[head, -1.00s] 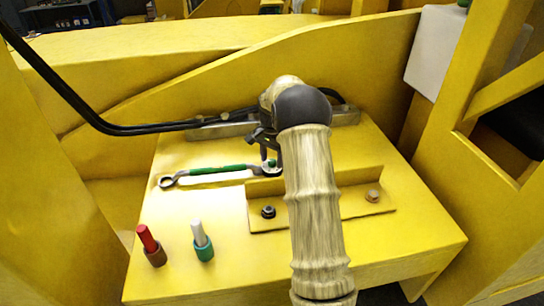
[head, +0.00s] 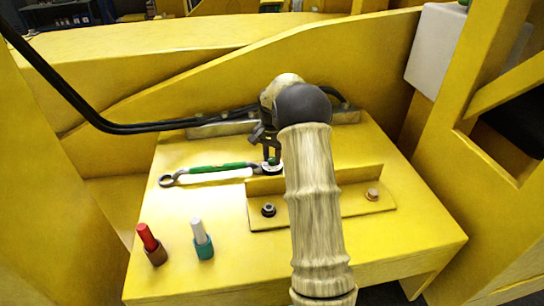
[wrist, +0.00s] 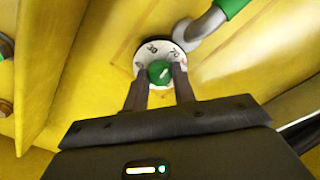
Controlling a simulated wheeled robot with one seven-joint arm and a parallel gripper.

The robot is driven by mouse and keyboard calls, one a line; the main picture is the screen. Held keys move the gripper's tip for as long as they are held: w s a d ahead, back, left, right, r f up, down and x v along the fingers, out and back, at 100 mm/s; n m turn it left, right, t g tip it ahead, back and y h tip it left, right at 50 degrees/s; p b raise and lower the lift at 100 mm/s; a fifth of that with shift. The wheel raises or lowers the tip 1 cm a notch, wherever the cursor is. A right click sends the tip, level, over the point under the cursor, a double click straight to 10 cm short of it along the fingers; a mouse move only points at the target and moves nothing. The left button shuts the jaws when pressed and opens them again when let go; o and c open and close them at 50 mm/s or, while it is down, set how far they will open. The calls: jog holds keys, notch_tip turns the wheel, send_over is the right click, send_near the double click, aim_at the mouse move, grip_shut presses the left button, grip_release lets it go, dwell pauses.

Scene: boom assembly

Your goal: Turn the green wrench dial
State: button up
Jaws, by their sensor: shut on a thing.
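The green dial (wrist: 159,71) is a round green knob with a light pointer mark, on a white disc (wrist: 150,50) with dark markings. The wrench with a green handle (head: 222,167) lies on the yellow surface, one end at the dial; its grey end (wrist: 200,28) shows at the disc's edge in the wrist view. My gripper (wrist: 160,78) has one finger on each side of the green dial and is shut on it. In the head view, my gripper (head: 271,152) points down at the dial and my arm hides part of the area to the right.
A red-topped peg (head: 148,240) and a white-topped peg with a teal base (head: 201,238) stand at the front left. A yellow angle bracket (head: 340,205) with bolts lies just in front of the dial. A black cable (head: 95,118) runs along the back left.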

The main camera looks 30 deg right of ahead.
jog(key=n, duration=0.7)
jog(key=shift+w+d, duration=0.1)
jog(key=shift+n, duration=0.9)
jog(key=n, duration=0.5)
jog(key=shift+s+p, duration=0.2)
jog(key=shift+p, duration=0.1)
jog(key=n, duration=0.4)
jog(key=n+p, duration=0.1)
jog(key=n, duration=0.3)
jog(key=shift+w, duration=0.1)
jog(key=o, duration=1)
